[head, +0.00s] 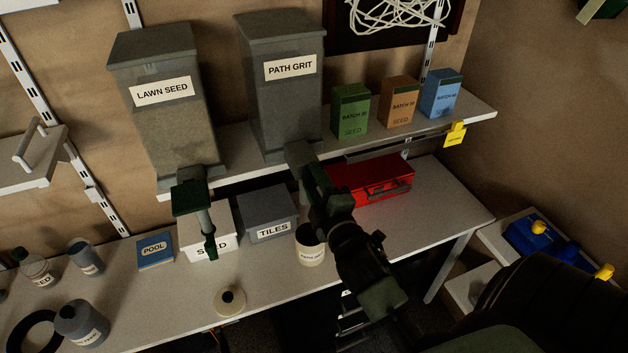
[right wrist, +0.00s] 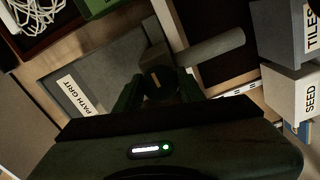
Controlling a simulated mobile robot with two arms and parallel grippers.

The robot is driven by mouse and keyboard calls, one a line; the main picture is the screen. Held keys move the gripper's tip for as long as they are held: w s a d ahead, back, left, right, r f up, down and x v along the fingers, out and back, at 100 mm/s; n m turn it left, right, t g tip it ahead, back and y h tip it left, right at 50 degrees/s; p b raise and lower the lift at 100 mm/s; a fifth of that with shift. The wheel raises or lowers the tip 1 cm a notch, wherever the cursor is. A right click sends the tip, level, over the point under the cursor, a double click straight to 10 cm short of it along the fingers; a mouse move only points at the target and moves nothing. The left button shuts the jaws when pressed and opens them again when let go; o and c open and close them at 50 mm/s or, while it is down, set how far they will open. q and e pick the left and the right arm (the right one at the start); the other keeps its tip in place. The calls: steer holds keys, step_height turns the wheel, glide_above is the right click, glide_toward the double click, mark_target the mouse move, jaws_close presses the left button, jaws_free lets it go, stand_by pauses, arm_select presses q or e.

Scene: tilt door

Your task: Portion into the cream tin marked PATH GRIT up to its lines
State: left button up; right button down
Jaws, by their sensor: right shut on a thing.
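The cream tin marked PATH GRIT (head: 311,256) stands upright on the bench beneath the grey PATH GRIT bin (head: 283,100), partly behind my right arm. Its mouth looks dark, and I cannot make out its lines or any fill. The bin also shows in the right wrist view (right wrist: 75,70), with a grey tube (right wrist: 212,46) beside the gripper. My right gripper (head: 308,172) is at the bin's outlet. In the right wrist view its fingers (right wrist: 158,88) are shut on a dark knob (right wrist: 155,78) with a pale mark. My left gripper is not in view.
SEED (head: 192,247) and TILES (head: 268,217) boxes and a red toolbox (head: 370,180) stand near the tin. A round cream-coloured object (head: 230,300) lies at the bench's front edge.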

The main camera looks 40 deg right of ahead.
steer(key=c, duration=0.9)
jaws_free()
steer(key=b+v, duration=0.2)
steer(key=v, duration=0.5)
steer(key=shift+s+a+b, duration=0.1)
steer(key=shift+s+b, duration=0.3)
